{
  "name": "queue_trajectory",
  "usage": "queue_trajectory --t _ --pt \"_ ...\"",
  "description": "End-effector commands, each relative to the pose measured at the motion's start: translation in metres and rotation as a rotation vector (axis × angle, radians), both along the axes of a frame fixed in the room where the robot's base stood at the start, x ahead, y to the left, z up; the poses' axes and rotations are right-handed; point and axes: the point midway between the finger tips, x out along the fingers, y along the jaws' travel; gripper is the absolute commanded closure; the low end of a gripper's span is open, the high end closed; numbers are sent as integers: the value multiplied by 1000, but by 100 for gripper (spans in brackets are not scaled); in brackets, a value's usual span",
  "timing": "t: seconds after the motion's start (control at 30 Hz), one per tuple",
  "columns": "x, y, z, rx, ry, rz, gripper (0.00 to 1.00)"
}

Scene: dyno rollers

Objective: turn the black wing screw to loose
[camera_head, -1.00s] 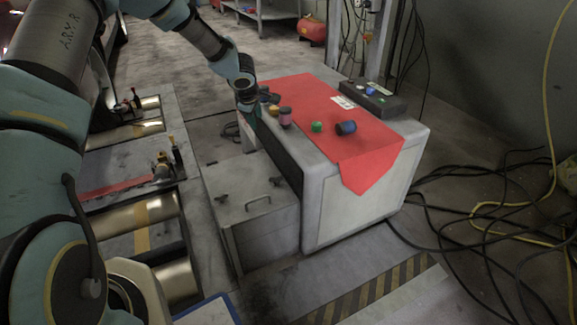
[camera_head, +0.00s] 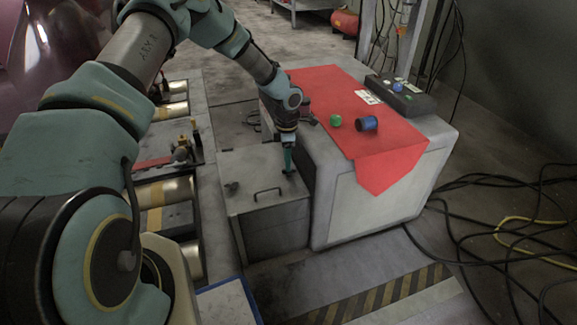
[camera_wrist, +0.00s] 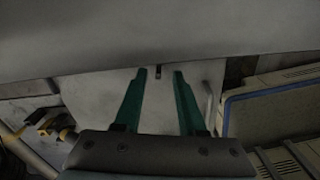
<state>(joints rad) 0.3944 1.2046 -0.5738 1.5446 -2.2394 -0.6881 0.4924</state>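A low grey metal box (camera_head: 245,165) with a black handle (camera_head: 268,191) on its lid stands beside the white cabinet. One black wing screw (camera_head: 232,187) is on the lid's left side. A second black wing screw (camera_head: 290,171) is at the lid's right side, just under my gripper (camera_head: 288,166), which points down and partly hides it. In the wrist view my gripper (camera_wrist: 160,75) is open, its two green fingers apart. A small black wing screw (camera_wrist: 158,71) shows between the fingertips. I cannot tell whether either finger touches it.
The white cabinet (camera_head: 330,185) with a red cloth (camera_head: 385,175) rises right beside the box. A green item (camera_head: 335,120) and a blue spool (camera_head: 367,123) sit on the cloth. Metal rollers (camera_head: 165,190) lie to the left. Cables cover the floor at right.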

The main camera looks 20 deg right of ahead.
Motion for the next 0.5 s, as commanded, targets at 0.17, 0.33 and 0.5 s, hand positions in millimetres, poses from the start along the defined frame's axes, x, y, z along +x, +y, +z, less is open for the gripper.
queue_trajectory --t 0.17,0.33,0.5 --pt "0 0 -22 0 1 -1 60" --pt "0 0 -26 -1 -1 -1 60" --pt "0 0 -26 -1 -1 -1 60"
